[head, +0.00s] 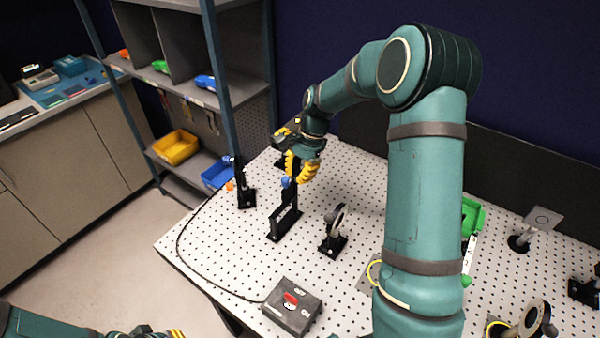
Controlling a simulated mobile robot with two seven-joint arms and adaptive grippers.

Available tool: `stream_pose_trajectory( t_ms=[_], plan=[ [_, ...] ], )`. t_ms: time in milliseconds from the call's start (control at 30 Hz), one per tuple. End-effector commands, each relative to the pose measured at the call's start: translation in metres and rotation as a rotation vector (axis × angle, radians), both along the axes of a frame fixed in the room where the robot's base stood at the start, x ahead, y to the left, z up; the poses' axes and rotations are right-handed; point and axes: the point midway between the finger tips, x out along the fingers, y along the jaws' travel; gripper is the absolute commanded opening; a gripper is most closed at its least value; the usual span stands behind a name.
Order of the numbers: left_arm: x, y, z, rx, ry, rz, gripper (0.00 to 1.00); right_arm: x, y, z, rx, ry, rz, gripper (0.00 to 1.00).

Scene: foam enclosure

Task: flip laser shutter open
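A black upright mount (285,219) on a long base stands on the perforated white table, with a blue knob (285,182) at its top; it looks like the laser shutter, though no label is readable. My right gripper (301,172), with yellow fingers, points down just above and beside the knob. Its fingers look spread, with a gap between them. I cannot tell whether a finger touches the knob. The gripper partly hides the top of the mount. My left gripper (160,333) shows only in part at the bottom edge, away from the table; its finger opening is not clear.
A grey box (292,306) with a red switch sits at the table's front, its cable running along the left edge. A black post (245,192) stands left of the mount, and a round optic holder (335,231) stands right. A green bin (472,216) is behind my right arm.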

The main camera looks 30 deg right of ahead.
Motion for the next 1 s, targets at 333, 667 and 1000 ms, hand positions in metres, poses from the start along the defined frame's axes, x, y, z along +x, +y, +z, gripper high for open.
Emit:
stream_pose_trajectory(
  t_ms=[333, 667, 1000],
  plan=[
    [0.000, 0.000, 0.009, -0.001, 0.000, 0.000, 0.00, -0.017, 0.040, 0.002, 0.001, 0.001, 0.005, 0.00],
    [0.000, 0.001, 0.009, -0.002, 0.000, 0.000, 0.00, -0.020, 0.047, 0.000, 0.000, 0.000, -0.001, 0.00],
    [0.000, 0.001, 0.013, -0.002, 0.000, 0.000, 0.00, -0.020, 0.038, 0.001, 0.000, 0.001, -0.001, 0.00]
  ],
)
